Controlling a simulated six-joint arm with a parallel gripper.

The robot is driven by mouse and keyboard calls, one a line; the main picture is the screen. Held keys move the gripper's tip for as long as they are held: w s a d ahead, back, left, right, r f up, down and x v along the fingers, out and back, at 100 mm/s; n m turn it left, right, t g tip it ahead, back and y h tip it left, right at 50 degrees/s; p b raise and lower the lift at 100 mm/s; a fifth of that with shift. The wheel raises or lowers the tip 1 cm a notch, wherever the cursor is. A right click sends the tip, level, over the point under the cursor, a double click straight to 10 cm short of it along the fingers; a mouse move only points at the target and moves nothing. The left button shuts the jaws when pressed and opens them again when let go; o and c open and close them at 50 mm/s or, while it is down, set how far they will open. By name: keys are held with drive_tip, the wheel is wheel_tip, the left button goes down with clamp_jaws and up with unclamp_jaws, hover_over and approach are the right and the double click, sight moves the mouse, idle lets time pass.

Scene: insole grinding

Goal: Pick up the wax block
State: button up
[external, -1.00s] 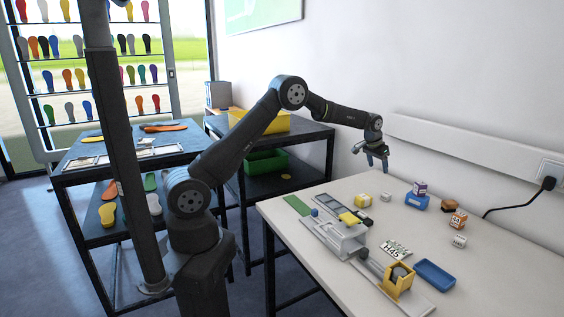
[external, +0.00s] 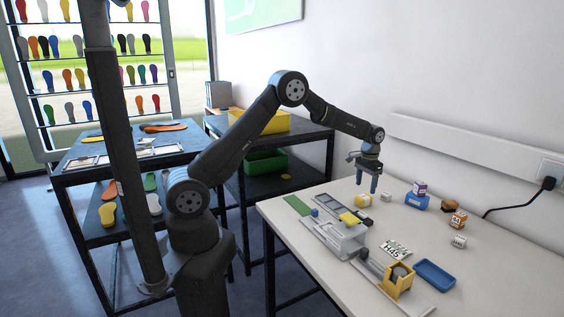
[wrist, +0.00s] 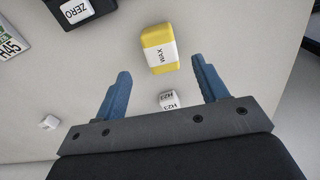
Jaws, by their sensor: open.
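The wax block (wrist: 160,48) is yellow with a white band reading WAX. In the wrist view it lies on the table past my fingertips, about centred across the gap between them. It also shows in the external view (external: 362,201), near the table's back edge. My gripper (wrist: 163,84) is open with two blue fingers and nothing held. In the external view my gripper (external: 367,186) points down above the table, close to the wax block and partly overlapping it in the picture.
A small white lettered cube (wrist: 168,100) shows between my fingers in the wrist view. A black ZERO box (wrist: 82,11) and a white H45 card (wrist: 12,38) lie to the left. A blue tray (external: 434,273) and yellow holder (external: 397,281) stand towards the table's front.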

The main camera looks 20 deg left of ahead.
sight(364, 196)
drive_tip(key=shift+w+f, duration=0.1)
drive_tip(key=shift+f, duration=3.2)
drive_tip(key=c, duration=1.1)
drive_tip(key=shift+r, duration=0.1)
